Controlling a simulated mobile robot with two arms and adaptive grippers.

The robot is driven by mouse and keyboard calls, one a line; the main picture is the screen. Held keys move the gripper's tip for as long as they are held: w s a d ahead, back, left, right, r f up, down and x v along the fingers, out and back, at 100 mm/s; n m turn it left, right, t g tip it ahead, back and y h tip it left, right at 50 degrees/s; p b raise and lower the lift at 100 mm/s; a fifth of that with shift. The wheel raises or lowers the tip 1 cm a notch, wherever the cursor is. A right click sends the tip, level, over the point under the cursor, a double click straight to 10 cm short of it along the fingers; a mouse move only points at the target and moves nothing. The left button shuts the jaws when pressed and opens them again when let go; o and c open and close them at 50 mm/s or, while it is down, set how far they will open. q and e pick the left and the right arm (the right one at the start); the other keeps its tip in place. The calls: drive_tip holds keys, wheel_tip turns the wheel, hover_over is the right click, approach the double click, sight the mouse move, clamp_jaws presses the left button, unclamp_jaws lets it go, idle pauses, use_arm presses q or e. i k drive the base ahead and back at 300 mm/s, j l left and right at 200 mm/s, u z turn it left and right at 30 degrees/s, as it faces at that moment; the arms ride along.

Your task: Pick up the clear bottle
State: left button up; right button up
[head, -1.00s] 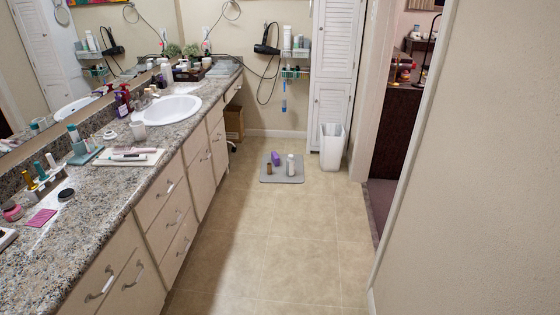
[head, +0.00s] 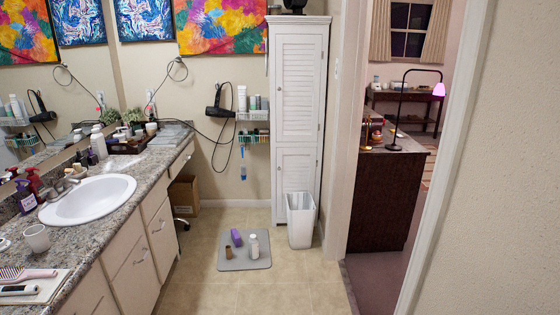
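A pale, clear-looking bottle (head: 254,246) with a light cap stands upright on a grey mat (head: 232,264) on the floor, in the middle of the head view. A purple block-like item (head: 236,238) and a small brown bottle or jar (head: 228,253) are on the same mat, to its left. The bottle is small in the view, so its contents cannot be made out. Neither of my grippers shows in the head view.
A white waste bin (head: 301,220) stands right of the mat, before a white louvred cabinet (head: 298,120). The counter (head: 110,225) with a sink runs along the left. A cardboard box (head: 184,196) is under its far end. The tiled floor around the mat is clear.

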sight(253, 242)
drive_tip(key=i, duration=2.1)
